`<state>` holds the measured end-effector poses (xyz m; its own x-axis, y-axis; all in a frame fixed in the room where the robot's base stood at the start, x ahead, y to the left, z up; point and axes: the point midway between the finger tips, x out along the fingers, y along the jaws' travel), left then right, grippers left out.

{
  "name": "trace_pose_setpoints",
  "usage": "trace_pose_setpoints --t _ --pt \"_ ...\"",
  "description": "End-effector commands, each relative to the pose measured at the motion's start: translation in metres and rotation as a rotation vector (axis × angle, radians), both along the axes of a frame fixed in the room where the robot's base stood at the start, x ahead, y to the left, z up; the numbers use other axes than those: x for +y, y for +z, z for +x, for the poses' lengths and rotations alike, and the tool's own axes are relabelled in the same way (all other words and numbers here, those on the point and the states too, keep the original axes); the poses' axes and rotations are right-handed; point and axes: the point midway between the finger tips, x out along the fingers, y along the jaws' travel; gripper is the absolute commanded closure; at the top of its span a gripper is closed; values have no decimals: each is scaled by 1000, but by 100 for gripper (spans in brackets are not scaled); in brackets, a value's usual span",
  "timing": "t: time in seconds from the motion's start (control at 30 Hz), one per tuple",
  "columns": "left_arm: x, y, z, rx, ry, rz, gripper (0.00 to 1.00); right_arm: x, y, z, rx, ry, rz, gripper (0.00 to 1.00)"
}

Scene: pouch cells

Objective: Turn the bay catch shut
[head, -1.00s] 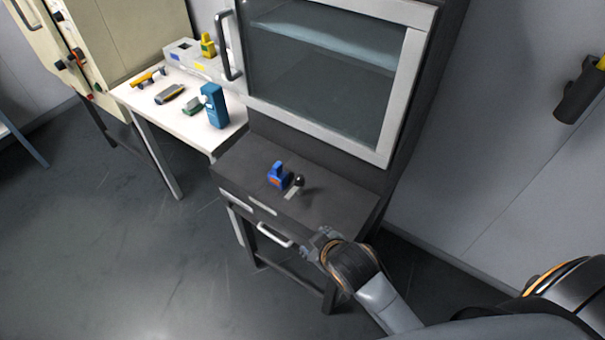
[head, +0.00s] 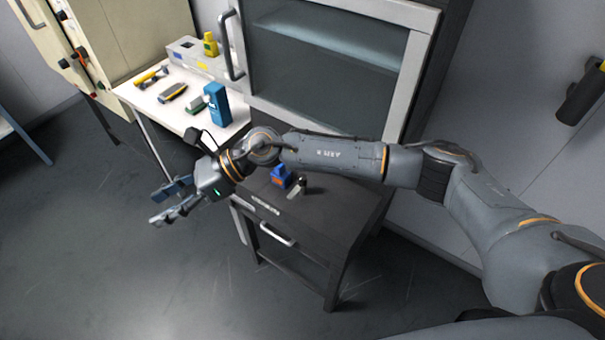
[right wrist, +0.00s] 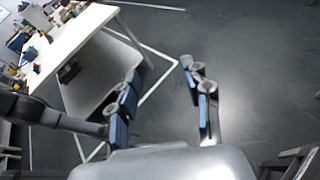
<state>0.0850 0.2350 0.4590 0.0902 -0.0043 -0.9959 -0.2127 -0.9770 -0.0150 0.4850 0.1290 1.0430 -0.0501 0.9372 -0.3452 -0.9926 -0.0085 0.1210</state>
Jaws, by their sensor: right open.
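I cannot tell for sure which part is the bay catch. A small dark knob (head: 301,184) on a pale plate stands on the dark bench top, beside a blue item with an orange patch (head: 281,177). A black and orange lever (head: 82,58) sits on the beige cabinet at the far left. My right gripper (head: 161,205) is open and empty, in the air over the floor in front of the white table. In the right wrist view its two fingers (right wrist: 165,98) are apart with only floor between them. My left gripper is not in view.
The dark bench (head: 330,224) has a glass-fronted hood above it, partly hidden by my right arm. The floor at lower left is clear.

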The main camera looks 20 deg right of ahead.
Motion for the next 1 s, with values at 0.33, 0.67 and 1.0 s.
trace_pose_setpoints --t 0.33,0.67,1.0 --pt "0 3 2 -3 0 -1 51 -232 -43 94 -419 433 -951 51" --pt "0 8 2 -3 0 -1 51 -303 -31 113 -413 511 -1169 51" --pt "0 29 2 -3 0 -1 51 -301 -96 111 -411 509 -1164 51"
